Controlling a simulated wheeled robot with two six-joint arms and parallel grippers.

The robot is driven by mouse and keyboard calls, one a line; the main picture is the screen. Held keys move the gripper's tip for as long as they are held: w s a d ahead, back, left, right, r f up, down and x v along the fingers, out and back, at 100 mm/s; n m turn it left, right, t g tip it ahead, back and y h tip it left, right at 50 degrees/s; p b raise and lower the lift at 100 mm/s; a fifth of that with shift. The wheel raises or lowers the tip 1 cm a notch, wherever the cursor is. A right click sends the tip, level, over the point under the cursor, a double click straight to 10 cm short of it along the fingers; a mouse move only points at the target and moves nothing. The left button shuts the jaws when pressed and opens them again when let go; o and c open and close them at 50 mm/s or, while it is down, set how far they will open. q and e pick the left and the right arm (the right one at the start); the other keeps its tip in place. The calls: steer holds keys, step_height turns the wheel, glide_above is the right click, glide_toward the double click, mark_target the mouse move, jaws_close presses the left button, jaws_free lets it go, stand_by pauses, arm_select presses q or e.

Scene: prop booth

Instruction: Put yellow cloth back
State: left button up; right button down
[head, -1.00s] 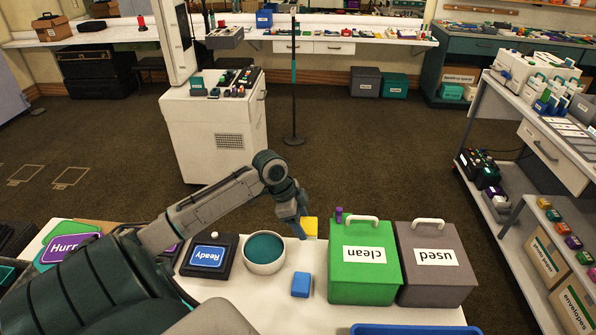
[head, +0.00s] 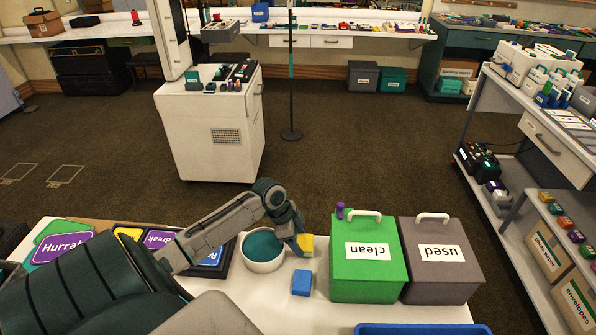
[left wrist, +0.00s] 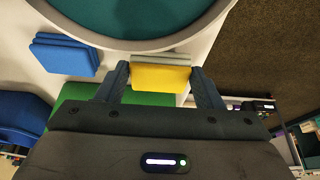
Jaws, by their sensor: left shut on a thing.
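The yellow cloth (head: 306,243) is a small folded block in the head view, at the tip of my left gripper (head: 300,243). In the left wrist view the yellow cloth (left wrist: 160,76) sits between the two fingers of my left gripper (left wrist: 160,84), which is shut on it. In the head view the gripper is just right of the white bowl (head: 245,262) with teal inside. The green box labelled clean (head: 368,283) stands to the right, with a grey box labelled used (head: 441,287) beside it. My right gripper is not in view.
A folded blue cloth (head: 302,283) lies on the white table between bowl and green box. A small purple-topped bottle (head: 340,211) stands behind the green box. A blue tray (head: 422,329) is at the front edge. Sign cards lie at left, including Hurrah (head: 62,247).

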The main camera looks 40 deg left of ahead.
arm_select(q)
steer(key=shift+f, duration=0.7)
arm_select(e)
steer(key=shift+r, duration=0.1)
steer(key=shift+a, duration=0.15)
arm_select(q)
steer(key=shift+f, duration=0.1)
steer(key=o, duration=0.9)
steer(key=shift+o, duration=0.6)
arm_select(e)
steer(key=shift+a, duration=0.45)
